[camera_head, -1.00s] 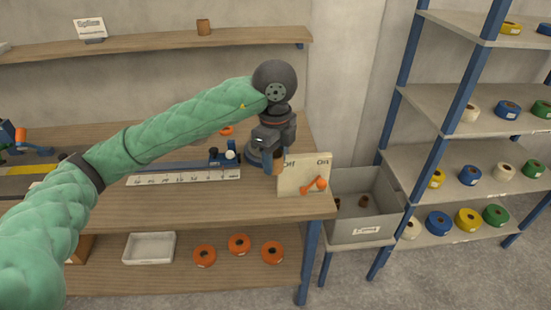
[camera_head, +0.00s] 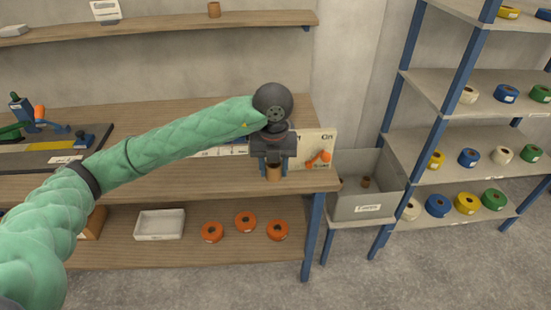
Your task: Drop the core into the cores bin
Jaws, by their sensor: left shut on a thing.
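My left gripper (camera_head: 272,163) is shut on a brown cardboard core (camera_head: 274,173) and points down. In the picture it overlaps the front edge of the workbench, just left of the Off/On board. The cores bin (camera_head: 367,207) is a grey open box with a white label on its front. It stands right of the workbench, so the held core is to its left and apart from it. A small brown core (camera_head: 366,182) lies inside the bin. My right gripper is not in view.
The Off/On board (camera_head: 318,142) with an orange lever stands at the workbench's right end, between gripper and bin. A shelf rack (camera_head: 455,110) with coloured tape rolls is right of the bin. Several orange rolls (camera_head: 245,222) and a white tray (camera_head: 160,224) sit on the lower shelf.

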